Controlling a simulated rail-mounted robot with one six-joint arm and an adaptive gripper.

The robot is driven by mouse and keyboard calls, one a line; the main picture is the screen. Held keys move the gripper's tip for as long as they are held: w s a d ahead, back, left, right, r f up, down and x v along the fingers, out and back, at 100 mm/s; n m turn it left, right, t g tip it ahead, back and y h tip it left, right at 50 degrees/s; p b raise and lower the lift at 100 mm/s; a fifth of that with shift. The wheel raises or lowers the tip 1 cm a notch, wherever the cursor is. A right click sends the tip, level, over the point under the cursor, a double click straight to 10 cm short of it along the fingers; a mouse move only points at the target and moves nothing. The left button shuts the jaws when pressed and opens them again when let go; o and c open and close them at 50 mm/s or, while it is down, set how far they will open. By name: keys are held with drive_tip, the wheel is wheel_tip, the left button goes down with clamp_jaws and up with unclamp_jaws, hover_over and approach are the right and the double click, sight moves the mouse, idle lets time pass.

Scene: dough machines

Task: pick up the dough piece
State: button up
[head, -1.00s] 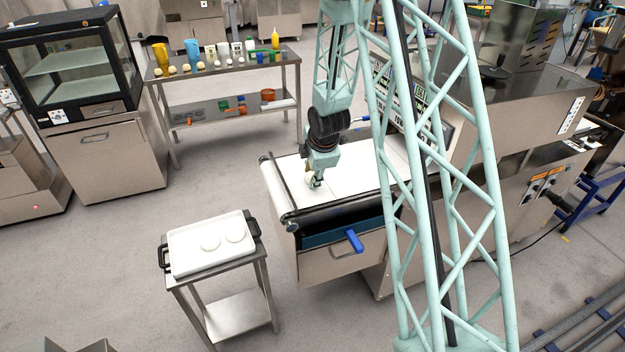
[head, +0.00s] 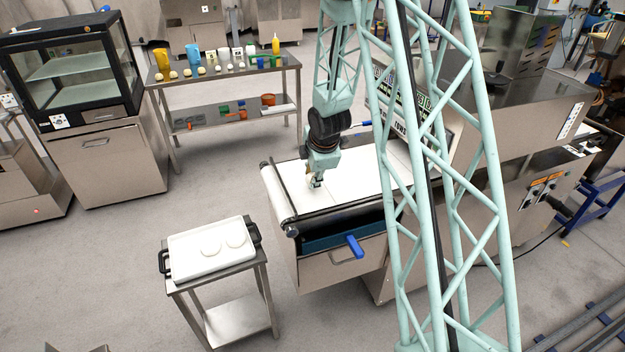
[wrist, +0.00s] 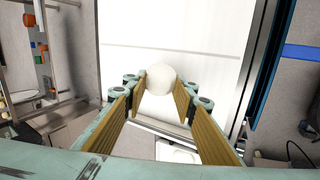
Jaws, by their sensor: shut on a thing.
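The dough piece (wrist: 161,79) is a pale, rounded lump between the tips of my gripper (wrist: 160,96) in the wrist view. The gripper's two ribbed, tan fingers are shut on it, one on each side. In the head view my gripper (head: 316,183) points down at the white conveyor belt (head: 352,176), near its left end. The dough piece is mostly hidden by the gripper there. I cannot tell whether the dough touches the belt.
A steel table (head: 222,92) with bottles and several small dough balls stands at the back. A glass cabinet (head: 70,70) is at the far left.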

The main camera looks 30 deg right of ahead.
wheel_tip(320, 180, up, 2)
drive_tip(key=shift+r+p, duration=0.1)
drive_tip(key=shift+p, duration=0.3)
drive_tip(key=shift+s+a+b, duration=0.2)
drive_tip(key=shift+s+b, duration=0.2)
drive_tip(key=shift+s, duration=0.35)
drive_tip(key=s+a+r+b, duration=0.1)
drive_tip(key=s+a, duration=0.3)
drive_tip(key=s, duration=1)
drive_tip(key=shift+d, duration=0.2)
